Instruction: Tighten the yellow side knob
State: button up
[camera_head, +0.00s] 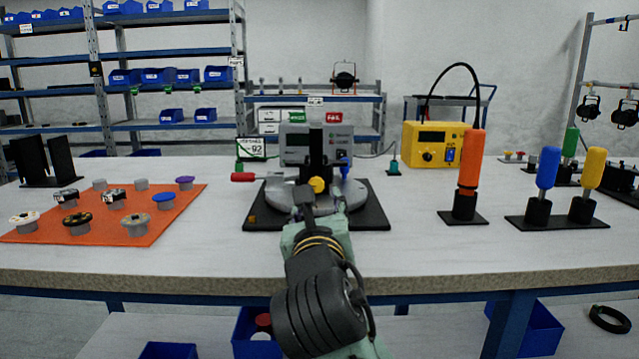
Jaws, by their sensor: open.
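A small yellow round knob (318,185) shows on the front of a black and grey fixture (375,214) in the middle of the bench. The fixture has a black base plate, rounded grey parts and a black upright. My arm reaches up from the bottom of the view, and my gripper (322,200) is at the fixture, just below the knob in the picture. The gripper is open. The arm hides most of its fingers, and I cannot tell whether they touch the knob.
A red-handled part (243,177) sticks out left of the fixture. An orange mat (150,236) with several knobs lies left. A yellow power unit (425,148), an orange-handled driver (469,165) and blue and yellow drivers (586,172) stand right. The bench front is clear.

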aim_at(316, 185)
jog(key=p, duration=0.2)
jog(key=w+p, duration=0.1)
jog(key=p, duration=0.1)
jog(key=shift+w+r, duration=0.15)
jog(key=shift+r, duration=0.2)
jog(key=shift+w+p, duration=0.2)
jog(key=shift+p, duration=1)
jog(key=shift+w+a+p, duration=0.1)
jog(key=shift+w+p, duration=0.05)
jog(key=shift+p, duration=1.1)
jog(key=w, duration=0.8)
jog(key=shift+f, duration=0.25)
grip_shut()
